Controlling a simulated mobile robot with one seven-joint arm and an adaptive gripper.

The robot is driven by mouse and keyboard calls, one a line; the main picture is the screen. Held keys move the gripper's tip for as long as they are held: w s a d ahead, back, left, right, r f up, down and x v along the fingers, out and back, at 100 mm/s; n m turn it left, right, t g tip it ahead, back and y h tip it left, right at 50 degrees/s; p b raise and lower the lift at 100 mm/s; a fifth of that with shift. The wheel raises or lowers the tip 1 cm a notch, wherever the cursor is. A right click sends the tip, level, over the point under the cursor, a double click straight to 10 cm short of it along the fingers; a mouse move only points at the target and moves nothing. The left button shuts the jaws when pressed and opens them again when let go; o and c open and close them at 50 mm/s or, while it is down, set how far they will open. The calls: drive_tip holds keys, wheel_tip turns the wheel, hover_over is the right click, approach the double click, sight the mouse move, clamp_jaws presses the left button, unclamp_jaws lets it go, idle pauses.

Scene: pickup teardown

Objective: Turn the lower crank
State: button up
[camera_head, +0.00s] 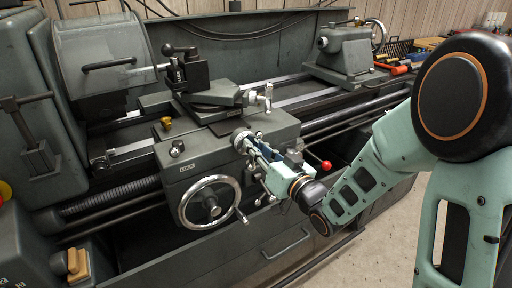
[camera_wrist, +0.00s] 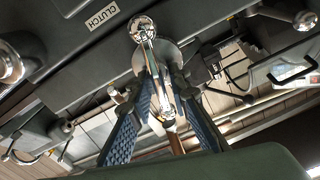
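The lower crank on the lathe's carriage front shows in the head view (camera_head: 241,138) as a small metal hub, partly hidden by my gripper. In the wrist view, the crank (camera_wrist: 145,32) has a chrome ball end and a bar that runs down between my fingers over a round hub. My gripper (camera_head: 256,151) reaches the crank from the front right. In the wrist view, my gripper (camera_wrist: 162,78) has its two blue-padded fingers apart, one on each side of the crank bar. Firm contact with the bar does not show.
A large handwheel (camera_head: 210,202) sits lower left of my gripper. A red-knobbed lever (camera_head: 325,165) is to its right. An upper crank (camera_head: 263,98) on the cross slide is above. The tailstock (camera_head: 343,50) stands behind. Floor at right is clear.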

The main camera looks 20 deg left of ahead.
clamp_jaws()
drive_tip(key=shift+f+n+b, duration=0.15)
drive_tip(key=shift+n+b, duration=0.15)
drive_tip(key=shift+b, duration=0.2)
drive_tip(key=shift+n+b, duration=0.4)
drive_tip(key=shift+b, duration=0.1)
drive_tip(key=shift+o, duration=1.8)
unclamp_jaws()
drive_tip(key=shift+s, duration=0.1)
